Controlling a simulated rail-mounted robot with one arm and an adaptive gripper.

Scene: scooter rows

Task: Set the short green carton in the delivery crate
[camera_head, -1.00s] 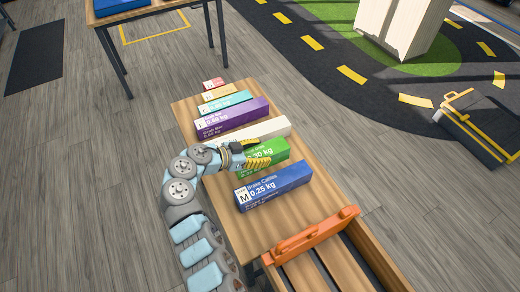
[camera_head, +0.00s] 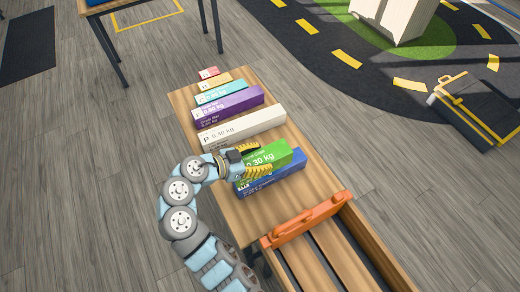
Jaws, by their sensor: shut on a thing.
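The green carton (camera_head: 272,155) shows white lettering reading 0.30 kg. My gripper (camera_head: 254,159) is shut on its left end, with yellow fingers on either side. The carton appears raised and overlaps the blue carton (camera_head: 286,178) in the picture, hiding much of its top; I cannot tell the exact gap between them. The delivery crate is probably the wooden slatted crate (camera_head: 371,243) with an orange end handle (camera_head: 310,219) at the bottom right. Its visible part has no carton in it.
A white carton (camera_head: 243,127), a purple one (camera_head: 228,103), a teal one (camera_head: 221,92), a yellow one (camera_head: 214,83) and a small red one (camera_head: 208,72) lie in a row on the wooden bench (camera_head: 184,103). Bare wood lies between the blue carton and the crate.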

